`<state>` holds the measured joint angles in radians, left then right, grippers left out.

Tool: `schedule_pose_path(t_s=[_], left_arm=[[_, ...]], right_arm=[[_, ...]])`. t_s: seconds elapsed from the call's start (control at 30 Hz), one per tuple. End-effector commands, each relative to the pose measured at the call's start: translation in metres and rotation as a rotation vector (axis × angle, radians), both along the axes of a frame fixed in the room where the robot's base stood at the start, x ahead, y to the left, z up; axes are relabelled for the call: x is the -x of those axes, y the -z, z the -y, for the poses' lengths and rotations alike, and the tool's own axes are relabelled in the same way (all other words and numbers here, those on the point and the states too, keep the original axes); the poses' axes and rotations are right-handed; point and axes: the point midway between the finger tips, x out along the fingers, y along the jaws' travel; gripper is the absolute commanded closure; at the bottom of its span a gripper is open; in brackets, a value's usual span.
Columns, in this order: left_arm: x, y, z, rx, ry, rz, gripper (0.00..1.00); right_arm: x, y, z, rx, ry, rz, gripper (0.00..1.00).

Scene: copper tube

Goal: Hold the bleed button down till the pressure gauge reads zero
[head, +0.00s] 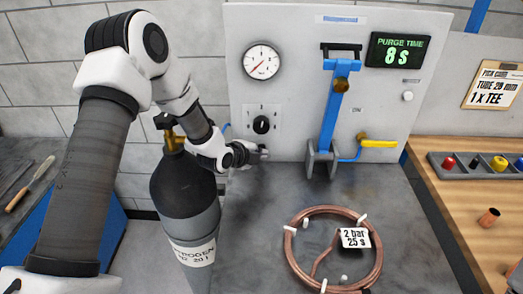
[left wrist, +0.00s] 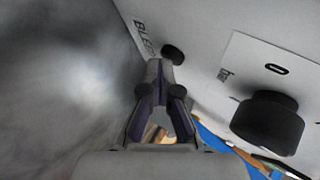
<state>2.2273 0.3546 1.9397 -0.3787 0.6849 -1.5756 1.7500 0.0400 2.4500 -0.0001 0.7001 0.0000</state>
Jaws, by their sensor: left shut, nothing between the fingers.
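The pressure gauge (head: 262,62) is a round white dial at the upper left of the grey panel. Its red needle slants towards the lower left; the numbers are too small to read. My left gripper (head: 263,153) is shut and empty, low at the panel below the black knob. In the left wrist view its closed fingertips (left wrist: 160,68) are close beside a small dark round button (left wrist: 173,53) by lettering that starts "BLEE". I cannot tell whether they touch it. In the head view the button is not discernible near the gripper. My right gripper is not in view.
The black knob (head: 261,125) is just above my left gripper. A dark gas cylinder (head: 184,205) stands below my left arm. A blue lever (head: 331,105), a yellow-handled valve (head: 379,143) and a copper coil (head: 297,262) are to the right.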

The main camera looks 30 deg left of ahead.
Motion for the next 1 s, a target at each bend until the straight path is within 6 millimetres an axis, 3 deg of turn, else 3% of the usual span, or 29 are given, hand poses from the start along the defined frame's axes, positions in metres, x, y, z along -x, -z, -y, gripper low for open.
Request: schedule_pose_path(t_s=[0.5,1.0], left_arm=[[0.0,-0.001,0.0,0.0,0.0,0.001,1.0],[0.017,0.0,0.008,0.0,0.0,0.001,1.0]], right_arm=[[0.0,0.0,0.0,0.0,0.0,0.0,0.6],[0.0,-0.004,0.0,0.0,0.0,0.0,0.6]])
